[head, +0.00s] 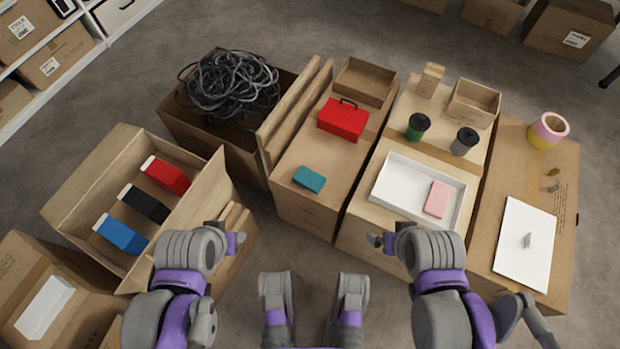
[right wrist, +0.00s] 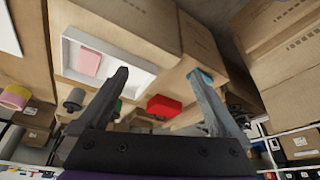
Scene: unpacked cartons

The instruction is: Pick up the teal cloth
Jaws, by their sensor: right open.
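The teal cloth (head: 309,179) is a small folded block lying flat near the front left corner of a closed carton. In the right wrist view the teal cloth (right wrist: 207,74) shows partly behind one finger, farther off. My right gripper (head: 381,241) is in front of the cartons, to the right of the cloth and nearer to me. In its wrist view the fingers of my right gripper (right wrist: 158,76) are spread with nothing between them. My left gripper (head: 238,240) is left of the cloth and nearer to me; its jaws are too small to read.
A red toolbox (head: 343,119) stands behind the cloth on the same carton. A white tray (head: 392,188) holding a pink cloth (head: 437,199) is to the right. Upright cardboard flaps (head: 288,118) stand left of the cloth. The carton top around the cloth is clear.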

